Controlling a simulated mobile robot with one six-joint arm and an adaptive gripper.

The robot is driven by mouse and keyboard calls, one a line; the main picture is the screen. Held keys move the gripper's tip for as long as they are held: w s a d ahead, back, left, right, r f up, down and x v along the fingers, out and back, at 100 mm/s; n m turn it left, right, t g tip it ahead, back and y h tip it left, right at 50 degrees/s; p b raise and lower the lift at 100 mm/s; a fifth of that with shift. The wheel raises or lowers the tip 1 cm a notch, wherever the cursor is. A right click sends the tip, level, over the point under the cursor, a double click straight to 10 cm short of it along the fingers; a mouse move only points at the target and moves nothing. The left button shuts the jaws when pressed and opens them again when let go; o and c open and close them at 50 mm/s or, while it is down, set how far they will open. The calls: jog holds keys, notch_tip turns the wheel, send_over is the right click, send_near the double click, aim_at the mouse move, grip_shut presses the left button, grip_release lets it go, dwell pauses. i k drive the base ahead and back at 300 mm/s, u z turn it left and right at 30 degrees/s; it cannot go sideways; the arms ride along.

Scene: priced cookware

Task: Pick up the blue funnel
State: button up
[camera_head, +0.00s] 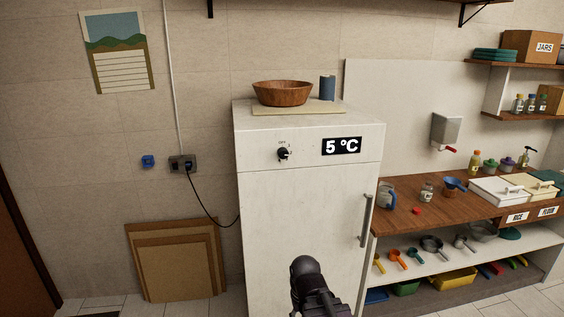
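The blue funnel (454,184) appears to be the small blue, wide-mouthed thing on the wooden counter (405,219), at the right of the view. It is small in the picture, so its exact pose is hard to tell. It sits between a small jar (427,192) and a white-lidded bin (492,190). A dark part of my own arm rises at the bottom centre, in front of the white fridge. My gripper's fingers do not show.
The white fridge (300,215) stands left of the counter, with a wooden bowl (282,93) on top. A blue-grey jug (387,196) and a red item (416,211) are on the counter. Measuring cups and pans lie on the shelf (435,262) below.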

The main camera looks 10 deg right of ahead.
aim_at(451, 183)
jog(key=i, duration=0.75)
jog(key=u, duration=0.65)
jog(key=k, duration=0.1)
jog(key=z, duration=2.8)
jog(key=i, duration=1.25)
jog(key=z, duration=0.05)
